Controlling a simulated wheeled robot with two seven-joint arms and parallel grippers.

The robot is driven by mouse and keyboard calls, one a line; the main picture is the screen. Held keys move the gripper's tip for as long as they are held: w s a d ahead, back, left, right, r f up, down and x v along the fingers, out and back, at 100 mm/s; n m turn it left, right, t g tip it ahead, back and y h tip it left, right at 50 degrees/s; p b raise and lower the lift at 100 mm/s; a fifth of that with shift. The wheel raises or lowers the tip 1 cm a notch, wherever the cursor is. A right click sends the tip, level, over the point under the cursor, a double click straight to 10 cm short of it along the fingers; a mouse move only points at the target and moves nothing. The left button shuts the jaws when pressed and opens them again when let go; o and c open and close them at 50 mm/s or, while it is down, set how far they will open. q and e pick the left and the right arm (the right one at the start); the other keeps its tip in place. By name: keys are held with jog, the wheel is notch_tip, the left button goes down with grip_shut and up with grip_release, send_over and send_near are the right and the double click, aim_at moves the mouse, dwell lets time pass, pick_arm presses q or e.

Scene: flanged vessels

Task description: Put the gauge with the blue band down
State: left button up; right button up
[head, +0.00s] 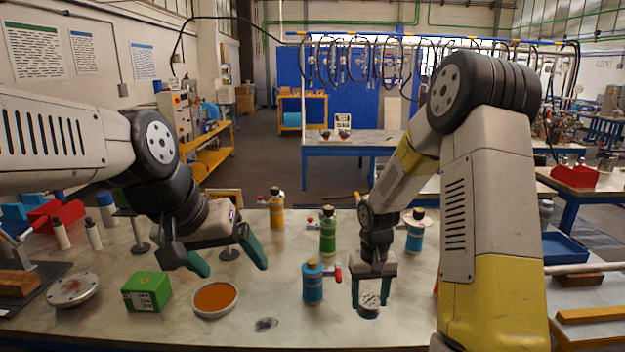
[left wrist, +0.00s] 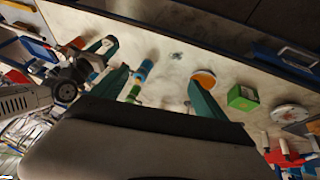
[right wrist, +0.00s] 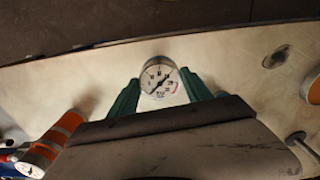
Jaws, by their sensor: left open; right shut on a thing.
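The gauge (head: 369,300) has a round white dial and a blue band low on its body in the head view. My right gripper (head: 369,290) is shut on it, with one finger on each side. In the right wrist view the gauge dial (right wrist: 158,76) faces the camera between the fingertips, over the pale tabletop. I cannot tell whether its base touches the table. My left gripper (head: 232,268) is open and empty, above the table behind the orange-filled bowl (head: 214,298). Its spread fingers also show in the left wrist view (left wrist: 158,84).
A blue vessel (head: 312,284) with a red valve stands left of the gauge, with a green vessel (head: 328,232) behind. A green box (head: 147,292) and a round flange (head: 72,290) are further left. The front table between bowl and gauge is mostly clear.

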jog(key=shift+s+d+f+m, duration=0.1)
jog(key=shift+d+f+m, duration=0.15)
jog(key=shift+d+m, duration=0.15)
jog(key=s+f+n, duration=0.1)
jog(key=s+n, duration=0.1)
jog(key=s, duration=0.8)
jog(key=w+d, duration=0.2)
jog(key=w, duration=0.2)
jog(key=w+d+f, duration=0.1)
jog(key=w+d, duration=0.1)
jog(key=w, duration=0.3)
jog(key=w+d+f, duration=0.1)
jog(key=w+d, duration=0.1)
jog(key=w, duration=0.3)
jog(key=shift+d, duration=0.25)
jog(key=shift+w+f, duration=0.1)
jog(key=shift+f, duration=1.65)
jog(key=shift+f, duration=0.2)
jog(key=shift+f, duration=0.25)
jog(key=o, duration=1.6)
